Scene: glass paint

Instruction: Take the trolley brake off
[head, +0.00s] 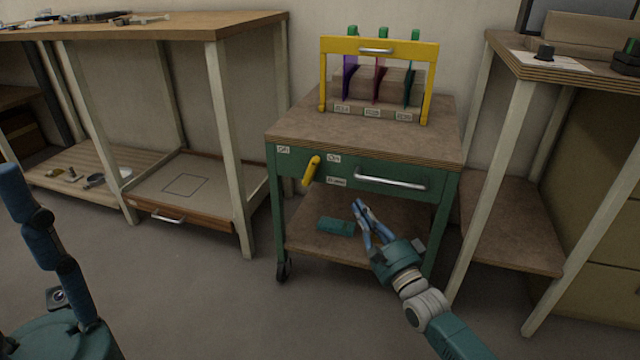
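The trolley (290,211) is a green frame on castors with a wooden top. A yellow lever (311,171) on its front stands tilted, upper end to the right. A small label (283,149) is left of the lever. Two more labels are to its right, one high (334,158) and one low (336,181). My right gripper (359,207) is in front of the trolley, below and right of the lever and apart from it. Its fingertips look close together, but the angle hides whether they meet. My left arm shows at the left edge; its gripper is not visible.
A drawer handle (390,180) is right of the lever. A yellow-framed rack (379,44) with coloured pieces stands on the trolley top. A teal piece (336,226) lies on the lower shelf. Benches flank the trolley (226,130) (503,180). The floor in front is clear.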

